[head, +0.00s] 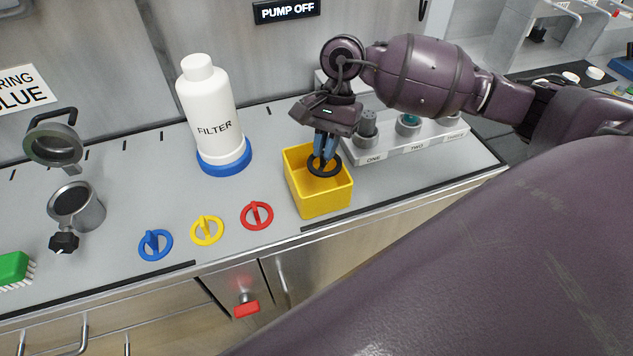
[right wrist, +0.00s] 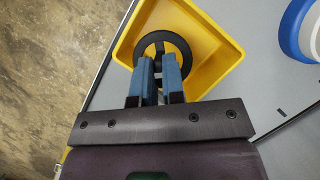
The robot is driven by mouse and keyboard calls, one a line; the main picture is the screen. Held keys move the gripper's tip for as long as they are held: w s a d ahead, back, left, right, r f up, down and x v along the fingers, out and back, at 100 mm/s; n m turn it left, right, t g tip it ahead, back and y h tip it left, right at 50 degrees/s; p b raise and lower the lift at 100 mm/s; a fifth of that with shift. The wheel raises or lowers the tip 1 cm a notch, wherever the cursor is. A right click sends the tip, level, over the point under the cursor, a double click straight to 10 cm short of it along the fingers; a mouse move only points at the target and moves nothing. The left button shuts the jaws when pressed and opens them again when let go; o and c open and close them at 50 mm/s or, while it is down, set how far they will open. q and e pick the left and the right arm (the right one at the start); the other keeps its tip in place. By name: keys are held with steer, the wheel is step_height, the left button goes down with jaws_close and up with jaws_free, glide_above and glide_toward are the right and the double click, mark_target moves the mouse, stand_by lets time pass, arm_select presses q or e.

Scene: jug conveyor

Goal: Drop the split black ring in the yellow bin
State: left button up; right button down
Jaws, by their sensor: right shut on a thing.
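The yellow bin (head: 323,203) stands on the grey counter, open at the top. It also shows in the right wrist view (right wrist: 222,62). My right gripper (head: 324,156) points down over the bin's opening. It is shut on the black ring (head: 324,171), which also shows between the blue fingertips in the right wrist view (right wrist: 163,38). The ring appears within the bin's outline; its exact height against the rim I cannot tell. The split in the ring is not clear to me. My left gripper is not in view.
A white filter bottle (head: 211,112) with a blue base stands left of the bin. Blue (head: 156,244), yellow (head: 207,230) and red (head: 257,215) ring handles lie in front. A numbered grey rack (head: 405,148) stands close on the bin's right. A metal cup (head: 76,208) stands far left.

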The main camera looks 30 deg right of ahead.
steer(key=shift+f, duration=0.6)
steer(key=c, duration=1.1)
jaws_free()
steer(key=shift+r, duration=0.1)
steer(key=shift+w+d+r, duration=0.1)
steer(key=shift+r, duration=0.1)
steer(key=shift+b+v, duration=0.6)
steer(key=shift+v, duration=4.55)
